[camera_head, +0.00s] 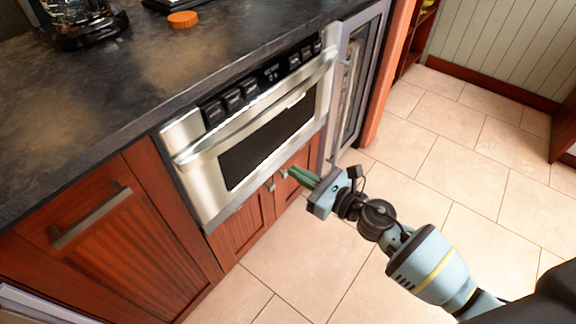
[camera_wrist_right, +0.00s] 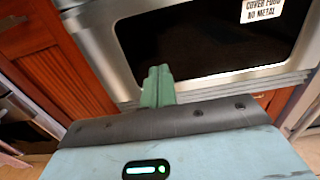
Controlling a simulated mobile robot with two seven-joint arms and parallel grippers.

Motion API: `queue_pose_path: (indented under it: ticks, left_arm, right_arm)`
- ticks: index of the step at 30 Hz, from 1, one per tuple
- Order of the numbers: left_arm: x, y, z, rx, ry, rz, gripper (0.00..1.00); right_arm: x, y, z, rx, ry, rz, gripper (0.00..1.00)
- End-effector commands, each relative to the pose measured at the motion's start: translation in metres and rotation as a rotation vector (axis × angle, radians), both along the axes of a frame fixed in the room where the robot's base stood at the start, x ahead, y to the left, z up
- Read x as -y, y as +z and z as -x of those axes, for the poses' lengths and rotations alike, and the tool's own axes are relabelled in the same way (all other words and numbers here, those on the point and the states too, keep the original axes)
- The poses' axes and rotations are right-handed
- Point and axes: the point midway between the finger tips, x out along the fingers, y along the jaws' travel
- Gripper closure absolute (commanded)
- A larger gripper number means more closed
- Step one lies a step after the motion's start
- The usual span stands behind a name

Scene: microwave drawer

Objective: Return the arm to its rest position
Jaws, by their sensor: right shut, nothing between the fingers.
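My right gripper (camera_head: 302,176) is shut and empty, its green fingers together. It is in front of the microwave drawer (camera_head: 202,178), near its lower right edge in the head view; I cannot tell whether it touches. In the right wrist view the shut fingers (camera_wrist_right: 157,86) point toward the steel drawer front (camera_wrist_right: 112,55) and its dark window (camera_wrist_right: 200,40). The drawer looks closed. My right arm reaches in from the lower right of the head view. My left gripper is not in view.
A dark countertop (camera_head: 150,85) runs above the drawer, with an orange disc (camera_head: 183,19) and a coffee maker (camera_head: 80,20). Red wood cabinets (camera_head: 110,235) with metal handles are below. A glass-fronted cooler (camera_head: 352,85) stands right of the drawer. The tiled floor (camera_head: 440,165) is clear at right.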

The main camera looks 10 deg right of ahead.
Motion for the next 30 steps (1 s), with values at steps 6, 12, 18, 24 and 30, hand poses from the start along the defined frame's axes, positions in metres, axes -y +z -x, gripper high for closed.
queue_pose_path:
  ticks: [6,12,18,24,30]
  left_arm:
    - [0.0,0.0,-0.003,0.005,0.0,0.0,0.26]
    - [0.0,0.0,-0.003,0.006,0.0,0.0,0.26]
    - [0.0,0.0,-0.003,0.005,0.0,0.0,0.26]
    - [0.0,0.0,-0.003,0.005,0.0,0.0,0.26]
    - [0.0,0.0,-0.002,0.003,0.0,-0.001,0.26]
  right_arm:
    - [0.002,0.0,0.003,0.0,0.0,0.0,1.0]
    - [0.002,0.0,0.003,-0.001,0.0,-0.002,1.0]
    - [0.003,-0.02,0.025,-0.138,-0.042,-0.17,1.0]
    - [0.013,-0.071,0.088,-0.522,-0.208,-0.662,1.0]
    - [0.031,-0.123,0.165,-0.898,-0.449,-1.194,1.0]
